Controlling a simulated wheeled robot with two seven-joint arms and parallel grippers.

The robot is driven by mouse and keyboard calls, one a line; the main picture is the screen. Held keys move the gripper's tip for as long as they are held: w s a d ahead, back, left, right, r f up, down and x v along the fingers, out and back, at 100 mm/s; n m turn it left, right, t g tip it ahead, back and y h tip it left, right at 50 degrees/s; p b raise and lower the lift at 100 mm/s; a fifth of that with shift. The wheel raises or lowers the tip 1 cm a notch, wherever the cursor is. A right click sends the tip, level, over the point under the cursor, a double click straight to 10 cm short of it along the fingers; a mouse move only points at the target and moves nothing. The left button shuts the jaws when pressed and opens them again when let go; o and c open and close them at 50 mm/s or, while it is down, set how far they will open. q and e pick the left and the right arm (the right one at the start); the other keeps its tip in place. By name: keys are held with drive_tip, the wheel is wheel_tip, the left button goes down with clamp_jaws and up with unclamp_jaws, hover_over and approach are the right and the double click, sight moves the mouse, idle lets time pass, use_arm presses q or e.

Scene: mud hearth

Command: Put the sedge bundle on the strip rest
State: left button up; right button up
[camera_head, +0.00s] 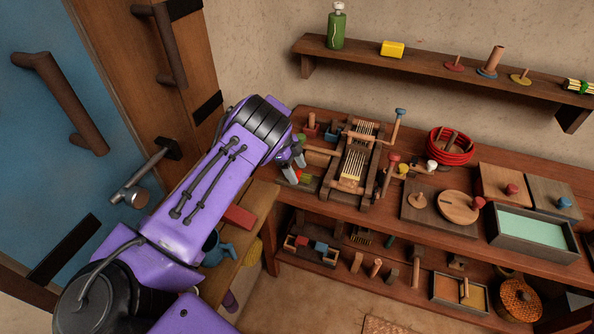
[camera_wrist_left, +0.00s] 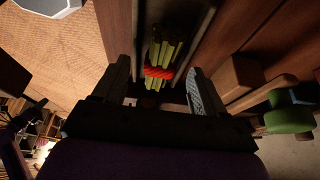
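The sedge bundle shows in the left wrist view (camera_wrist_left: 163,52) as green-yellow stalks with a red-orange tie, lying lengthwise between two pale parallel edges. In the head view only a small red and green part of it (camera_head: 303,175) shows beside the fingers. My left gripper (camera_head: 294,168) is at the left end of the bench top. In the wrist view its fingers (camera_wrist_left: 157,84) are wide apart, with the bundle in line between them and clear space on both sides. I cannot pick out the strip rest for sure. My right gripper is out of view.
A wooden loom-like frame (camera_head: 352,165) stands just right of the gripper. A red coil (camera_head: 450,146) and a green-lined tray (camera_head: 536,236) are farther right. A wall shelf (camera_head: 440,69) runs above, and a lower shelf holds wooden pieces.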

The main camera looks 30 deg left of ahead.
use_arm(q)
drive_tip(key=b+v, duration=0.1)
drive_tip(key=v, duration=0.6)
